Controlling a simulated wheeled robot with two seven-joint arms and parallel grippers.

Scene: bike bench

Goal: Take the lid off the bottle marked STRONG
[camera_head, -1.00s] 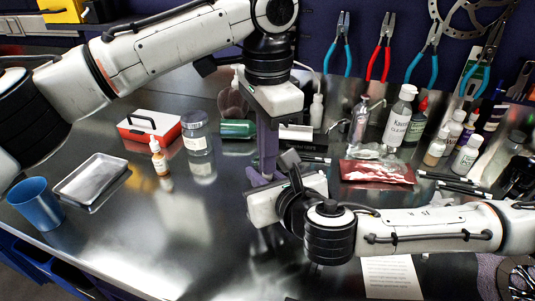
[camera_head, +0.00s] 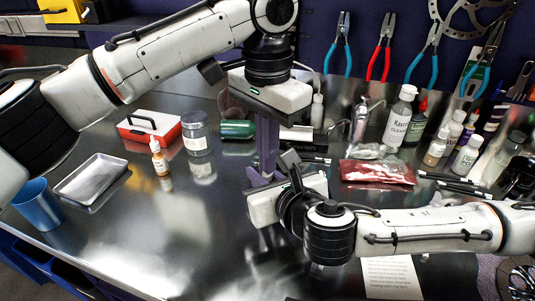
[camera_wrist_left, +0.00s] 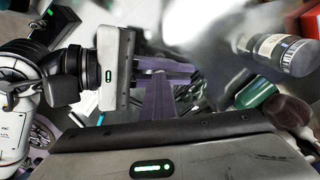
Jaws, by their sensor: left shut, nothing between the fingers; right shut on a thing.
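No label reading STRONG is legible in either view. My left gripper (camera_head: 266,150) points down over the middle of the bench, its purple fingers shut and empty. In the left wrist view its fingers (camera_wrist_left: 158,100) lie close to those of my right gripper (camera_wrist_left: 170,72). In the head view my right gripper (camera_head: 258,178) lies sideways just below the left fingers. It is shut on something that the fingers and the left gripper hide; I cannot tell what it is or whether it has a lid.
A lidded jar (camera_head: 196,137), a dropper bottle (camera_head: 159,158), a red box (camera_head: 137,128) and a tray (camera_head: 76,192) stand at left. A green cylinder (camera_head: 237,130) lies behind the grippers. Several bottles (camera_head: 435,149) and a red pouch (camera_head: 377,173) are at right. The front middle is clear.

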